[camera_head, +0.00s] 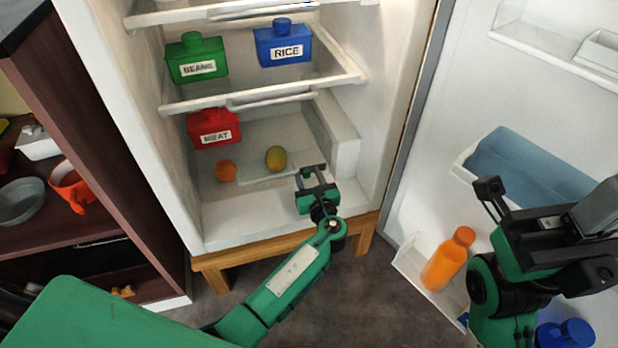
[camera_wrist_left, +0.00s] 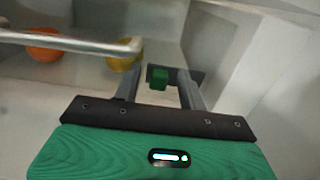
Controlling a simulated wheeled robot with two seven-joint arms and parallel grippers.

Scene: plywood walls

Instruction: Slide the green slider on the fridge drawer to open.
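The green slider (camera_wrist_left: 158,78) is a small green block in front of a dark plate in the left wrist view. My left gripper (camera_wrist_left: 159,88) is open, with one finger to each side of the slider in that view; gaps show beside it, and I cannot tell its depth between them. In the head view my left gripper (camera_head: 312,173) is low inside the open fridge (camera_head: 240,232), at the right of the bottom compartment, and the slider is not distinguishable there. A pale bar (camera_wrist_left: 65,41) crosses the wrist view at upper left. My right gripper (camera_head: 540,240) is by the fridge door, its finger opening unclear.
An orange (camera_head: 226,171) and a yellow-green fruit (camera_head: 276,158) lie in the bottom compartment. An orange bottle (camera_head: 448,259) stands in the open door (camera_head: 450,110). A brown shelf unit (camera_head: 95,130) is left.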

